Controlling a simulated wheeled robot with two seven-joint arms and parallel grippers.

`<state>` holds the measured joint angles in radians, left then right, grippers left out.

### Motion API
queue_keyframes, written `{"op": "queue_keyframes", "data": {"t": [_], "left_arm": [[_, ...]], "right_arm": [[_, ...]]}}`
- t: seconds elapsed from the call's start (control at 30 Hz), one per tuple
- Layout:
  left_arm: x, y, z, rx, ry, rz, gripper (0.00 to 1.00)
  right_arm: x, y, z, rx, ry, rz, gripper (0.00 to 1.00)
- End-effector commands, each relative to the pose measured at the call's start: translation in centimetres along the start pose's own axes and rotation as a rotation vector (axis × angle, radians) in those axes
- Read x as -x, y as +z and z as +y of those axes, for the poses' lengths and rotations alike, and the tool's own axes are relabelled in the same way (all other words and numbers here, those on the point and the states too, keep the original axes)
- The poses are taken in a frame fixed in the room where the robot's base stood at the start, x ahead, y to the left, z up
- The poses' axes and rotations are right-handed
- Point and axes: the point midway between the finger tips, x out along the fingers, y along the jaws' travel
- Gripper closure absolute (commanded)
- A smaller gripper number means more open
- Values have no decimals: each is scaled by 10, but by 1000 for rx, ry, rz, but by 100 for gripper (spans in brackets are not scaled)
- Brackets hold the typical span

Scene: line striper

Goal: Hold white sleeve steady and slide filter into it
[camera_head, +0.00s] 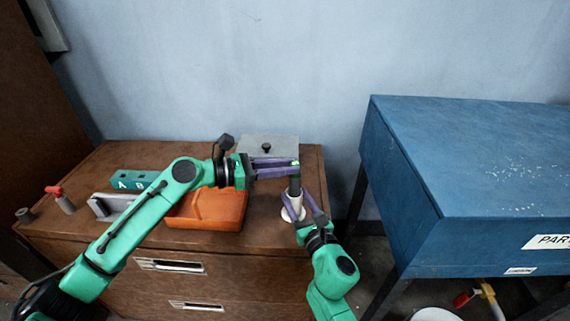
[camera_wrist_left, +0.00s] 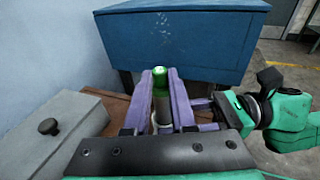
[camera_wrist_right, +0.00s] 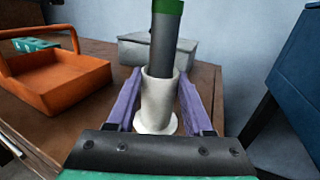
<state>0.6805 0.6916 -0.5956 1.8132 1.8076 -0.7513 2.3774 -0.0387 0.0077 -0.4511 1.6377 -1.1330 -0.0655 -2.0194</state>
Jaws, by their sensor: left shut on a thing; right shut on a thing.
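The filter (camera_wrist_right: 163,42) is a dark grey cylinder with a green cap (camera_wrist_left: 161,76). My left gripper (camera_head: 296,168) is shut on its upper part and holds it roughly upright, slightly tilted in the right wrist view. The white sleeve (camera_wrist_right: 157,105) is an upright tube with a round flange at its base, standing on the brown cabinet top. My right gripper (camera_head: 294,194) is shut around the sleeve from the front. The filter's lower end appears to be in the sleeve's mouth; how deep is hidden by the sleeve wall.
An orange tray (camera_head: 207,208) lies left of the sleeve. A grey box with a black knob (camera_head: 266,147) stands behind. A teal block marked A B (camera_head: 134,180), a grey bracket (camera_head: 110,205) and a red-topped item (camera_head: 62,200) sit left. A blue bench (camera_head: 470,165) stands right.

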Motion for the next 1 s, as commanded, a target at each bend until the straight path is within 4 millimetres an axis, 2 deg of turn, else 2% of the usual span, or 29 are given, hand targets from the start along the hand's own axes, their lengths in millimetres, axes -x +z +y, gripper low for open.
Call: {"op": "queue_keyframes", "data": {"t": [0.7,1.0], "left_arm": [[-3,-18,0,0,0,-1,100],[-3,-19,0,0,0,-1,100]], "right_arm": [[0,0,0,0,0,0,100],[0,0,0,0,0,0,100]]}}
